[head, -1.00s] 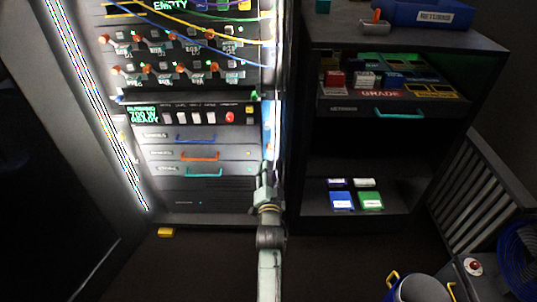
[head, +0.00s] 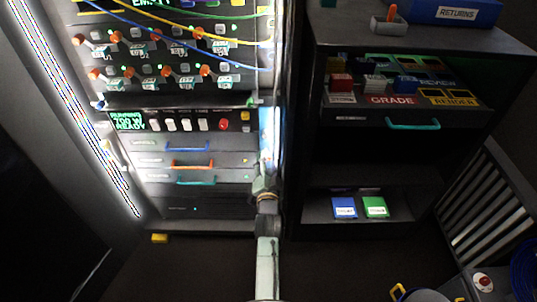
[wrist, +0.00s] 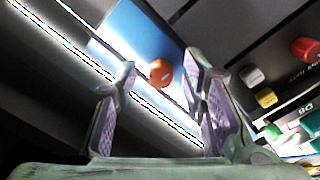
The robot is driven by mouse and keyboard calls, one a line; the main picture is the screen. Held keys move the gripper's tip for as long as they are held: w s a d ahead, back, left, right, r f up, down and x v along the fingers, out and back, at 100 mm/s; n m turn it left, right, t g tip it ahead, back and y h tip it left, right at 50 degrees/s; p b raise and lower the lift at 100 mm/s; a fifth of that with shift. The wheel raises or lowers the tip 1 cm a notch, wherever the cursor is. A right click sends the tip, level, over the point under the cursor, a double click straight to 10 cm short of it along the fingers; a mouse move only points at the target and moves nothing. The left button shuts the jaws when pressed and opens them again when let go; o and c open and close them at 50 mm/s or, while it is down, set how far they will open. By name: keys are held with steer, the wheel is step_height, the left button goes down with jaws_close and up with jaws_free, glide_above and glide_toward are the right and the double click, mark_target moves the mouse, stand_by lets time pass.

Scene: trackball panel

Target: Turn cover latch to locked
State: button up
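My gripper (wrist: 160,62) is open in the wrist view, its two fingers apart with nothing held. An orange knob (wrist: 161,72) shows between the fingertips, on a bright blue panel (wrist: 135,35). It may be the cover latch; its locked or unlocked setting cannot be read. I cannot tell whether the fingers touch it. In the head view my gripper (head: 265,165) is at the right edge of the lit rack, just below the blue panel strip (head: 266,125). The knob cannot be made out there.
A control row with a red button (head: 224,124) lies left of my gripper. Drawers with blue, orange and teal handles (head: 195,181) sit below it. A dark shelf unit (head: 400,150) stands close on the right. Cables hang across the upper rack.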

steer(key=shift+c, duration=0.6)
jaws_close()
